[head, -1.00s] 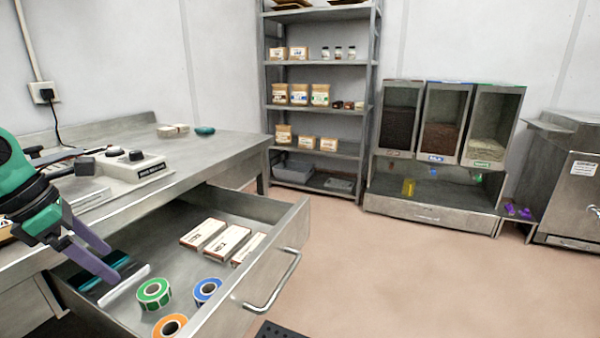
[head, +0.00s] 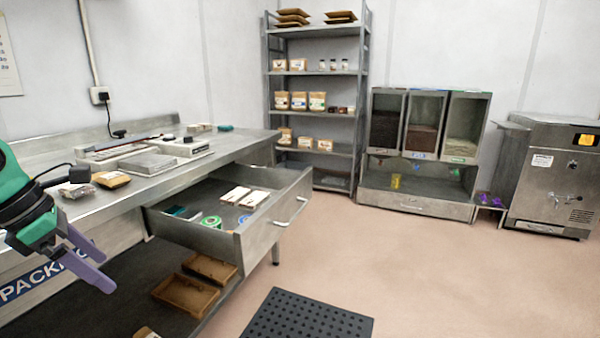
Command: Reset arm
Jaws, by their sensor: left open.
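My left gripper (head: 88,262) shows at the left edge of the head view, with purple fingers on a dark and green wrist. Its fingers are apart and nothing is between them. It hangs in front of the packing bench (head: 95,238), clear of the open drawer (head: 252,238) to its right. My right gripper is not in the head view.
The drawer sticks out from the bench and holds white boxes (head: 234,195), a green roll (head: 211,222) and other items. Brown trays (head: 186,294) lie on the shelf below. A black perforated mat (head: 308,318) lies on the floor. The floor at right is clear.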

